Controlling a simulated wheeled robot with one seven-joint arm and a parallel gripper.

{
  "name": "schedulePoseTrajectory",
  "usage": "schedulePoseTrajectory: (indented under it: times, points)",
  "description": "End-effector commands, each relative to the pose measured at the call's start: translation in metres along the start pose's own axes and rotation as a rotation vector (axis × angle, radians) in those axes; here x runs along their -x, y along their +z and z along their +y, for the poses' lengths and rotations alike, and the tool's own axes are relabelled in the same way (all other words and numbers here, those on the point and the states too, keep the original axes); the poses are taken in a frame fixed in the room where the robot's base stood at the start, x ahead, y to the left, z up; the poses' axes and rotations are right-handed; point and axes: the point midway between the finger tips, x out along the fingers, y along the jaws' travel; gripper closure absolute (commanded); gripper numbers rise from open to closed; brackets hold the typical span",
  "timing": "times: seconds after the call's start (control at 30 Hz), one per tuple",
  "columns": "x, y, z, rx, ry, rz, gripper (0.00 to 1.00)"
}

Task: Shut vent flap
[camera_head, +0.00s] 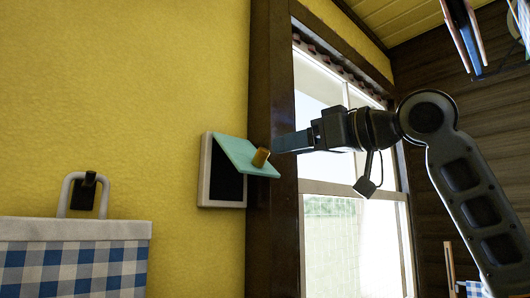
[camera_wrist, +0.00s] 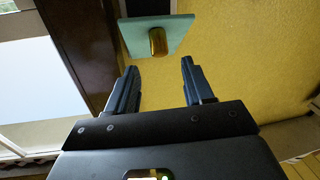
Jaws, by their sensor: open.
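The vent flap (camera_head: 238,153) is a teal panel with a gold knob (camera_head: 261,157). It is hinged at the top of a pale frame (camera_head: 205,172) on the yellow wall and stands tilted outward, with the dark opening showing below it. My gripper (camera_head: 284,143) is just to the right of the knob in the head view. In the wrist view the teal flap (camera_wrist: 178,28) and its gold knob (camera_wrist: 158,41) lie ahead of my gripper (camera_wrist: 159,68). The two fingers are apart with nothing between them.
A dark wooden window frame (camera_head: 272,110) stands right beside the vent, with a bright window to its right. A blue-checked fabric basket (camera_head: 75,260) is at the lower left, below a dark hook on the wall.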

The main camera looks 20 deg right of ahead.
Motion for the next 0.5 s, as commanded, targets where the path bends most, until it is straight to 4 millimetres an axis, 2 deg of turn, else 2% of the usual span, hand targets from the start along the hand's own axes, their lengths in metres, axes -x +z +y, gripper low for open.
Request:
schedulePoseTrajectory:
  times: [0.5]
  points:
    - [-0.067,-0.002,0.001,-0.001,0.000,0.000,0.48]
